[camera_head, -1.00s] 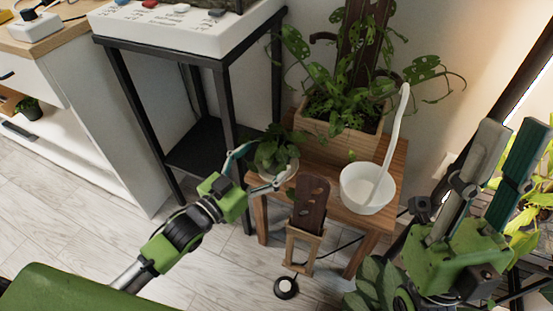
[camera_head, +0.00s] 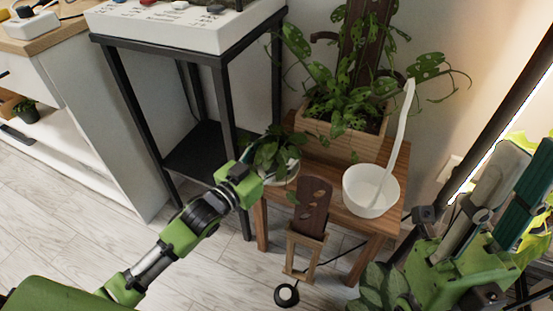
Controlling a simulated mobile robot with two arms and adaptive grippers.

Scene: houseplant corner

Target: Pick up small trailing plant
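The small trailing plant (camera_head: 268,150) has dark green leaves and a white pot (camera_head: 285,172).
A wooden planter (camera_head: 340,140) with a large leafy plant stands behind on the table. A white bowl (camera_head: 370,195) with a tall white handle is to the right. A dark plaque on a wooden stand (camera_head: 305,240) is in front. A black-legged side table (camera_head: 228,100) is close on the left.

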